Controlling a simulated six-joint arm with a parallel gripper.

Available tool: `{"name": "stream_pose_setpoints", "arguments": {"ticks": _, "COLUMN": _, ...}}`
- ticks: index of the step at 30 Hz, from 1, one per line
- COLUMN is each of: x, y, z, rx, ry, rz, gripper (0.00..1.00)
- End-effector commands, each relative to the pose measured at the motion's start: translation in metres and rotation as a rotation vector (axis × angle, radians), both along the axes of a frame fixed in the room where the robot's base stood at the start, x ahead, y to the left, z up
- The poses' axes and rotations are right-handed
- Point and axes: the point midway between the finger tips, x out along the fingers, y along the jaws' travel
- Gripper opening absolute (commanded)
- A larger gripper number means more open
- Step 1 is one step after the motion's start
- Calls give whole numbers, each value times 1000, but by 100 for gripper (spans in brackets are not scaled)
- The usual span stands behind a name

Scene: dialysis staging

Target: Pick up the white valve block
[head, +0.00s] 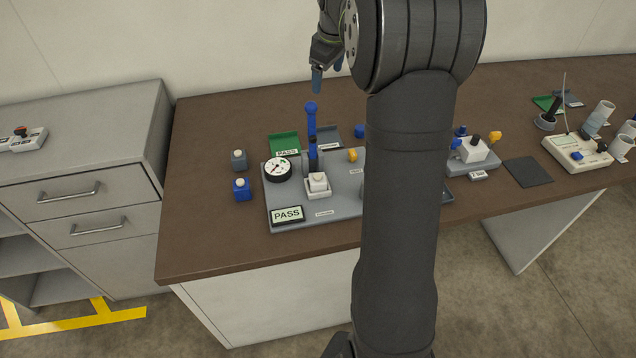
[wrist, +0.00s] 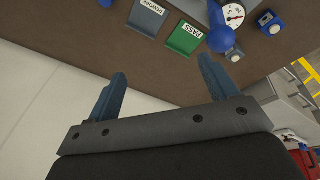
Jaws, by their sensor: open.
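A small white block (head: 318,181) with a pale square top sits in a white holder on the grey test plate (head: 345,208), in front of a blue-handled lever (head: 312,125). It looks like the valve block and is not clearly visible in the wrist view. My gripper (head: 328,74) is open and empty, high above and behind the plate. In the wrist view my gripper (wrist: 164,84) has its two fingers spread with nothing between them. The lever's blue ball (wrist: 221,40) shows just beyond the right finger.
A gauge (head: 278,169) is on the plate. Grey (head: 238,159) and blue (head: 242,190) blocks stand left of it. Green (head: 284,142) and grey (head: 327,135) trays lie behind. Another white block (head: 472,150) with coloured ports stands right. My arm hides the plate's right part.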

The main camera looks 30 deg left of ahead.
Motion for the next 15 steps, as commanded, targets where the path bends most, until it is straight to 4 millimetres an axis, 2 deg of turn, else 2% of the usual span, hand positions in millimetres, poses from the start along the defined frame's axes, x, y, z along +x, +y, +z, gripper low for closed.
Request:
{"name": "stream_pose_setpoints", "arguments": {"ticks": 1, "x": -12, "y": -13, "z": 7, "rx": 8, "ry": 13, "rz": -59, "gripper": 79}}
{"name": "stream_pose_setpoints", "arguments": {"ticks": 2, "x": -23, "y": -19, "z": 6, "rx": 3, "ry": 30, "rz": -94, "gripper": 79}}
{"name": "stream_pose_setpoints", "arguments": {"ticks": 6, "x": -82, "y": -32, "z": -27, "rx": -87, "ry": 129, "rz": -161, "gripper": 79}}
{"name": "stream_pose_setpoints", "arguments": {"ticks": 9, "x": -109, "y": -38, "z": -46, "rx": -148, "ry": 172, "rz": -163, "gripper": 79}}
{"name": "stream_pose_setpoints", "arguments": {"ticks": 12, "x": -121, "y": -41, "z": -57, "rx": -178, "ry": 189, "rz": -163, "gripper": 79}}
{"name": "stream_pose_setpoints", "arguments": {"ticks": 15, "x": -123, "y": -42, "z": -70, "rx": -186, "ry": 196, "rz": -163, "gripper": 79}}
